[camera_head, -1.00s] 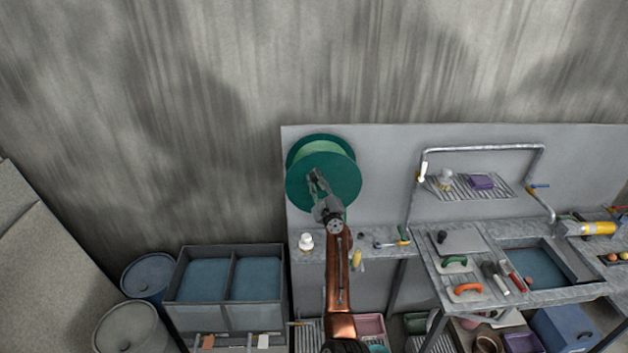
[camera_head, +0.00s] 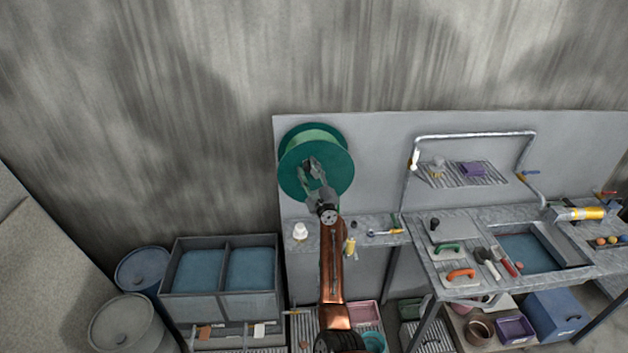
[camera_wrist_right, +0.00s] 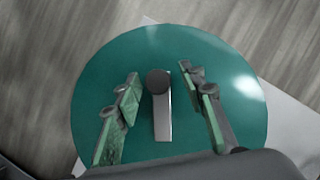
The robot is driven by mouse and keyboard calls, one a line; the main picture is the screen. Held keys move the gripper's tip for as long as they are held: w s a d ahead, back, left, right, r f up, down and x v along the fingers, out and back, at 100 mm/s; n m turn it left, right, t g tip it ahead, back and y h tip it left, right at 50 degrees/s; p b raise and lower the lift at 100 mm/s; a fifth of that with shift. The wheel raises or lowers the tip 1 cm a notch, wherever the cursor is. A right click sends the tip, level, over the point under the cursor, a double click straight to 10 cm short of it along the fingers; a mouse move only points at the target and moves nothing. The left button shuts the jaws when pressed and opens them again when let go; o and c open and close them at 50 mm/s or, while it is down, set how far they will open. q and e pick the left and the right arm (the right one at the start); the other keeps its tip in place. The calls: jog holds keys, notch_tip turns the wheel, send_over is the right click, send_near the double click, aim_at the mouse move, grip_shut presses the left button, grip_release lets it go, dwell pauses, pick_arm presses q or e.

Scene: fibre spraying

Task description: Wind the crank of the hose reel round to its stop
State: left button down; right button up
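The hose reel (camera_head: 340,172) is a green round drum mounted on the grey back panel, and its teal face fills much of the right wrist view (camera_wrist_right: 100,75). Its crank (camera_wrist_right: 161,118) is a pale grey bar with a dark round knob (camera_wrist_right: 158,82) at its upper end. My right gripper (camera_head: 313,172) is in front of the reel's face. In the right wrist view its two green-padded fingers (camera_wrist_right: 162,100) are apart, one on each side of the crank, with visible gaps. The crank is hidden behind the gripper in the head view. My left gripper is out of view.
A narrow grey shelf (camera_head: 375,228) under the reel holds a white-capped bottle (camera_head: 300,231) and small tools. A two-part water tank (camera_head: 221,308) stands lower left beside barrels. A workbench (camera_head: 450,222) with trowels and a basin is on the right.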

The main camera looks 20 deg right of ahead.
jog(key=v, duration=1.1)
jog(key=shift+s+d+r, duration=0.1)
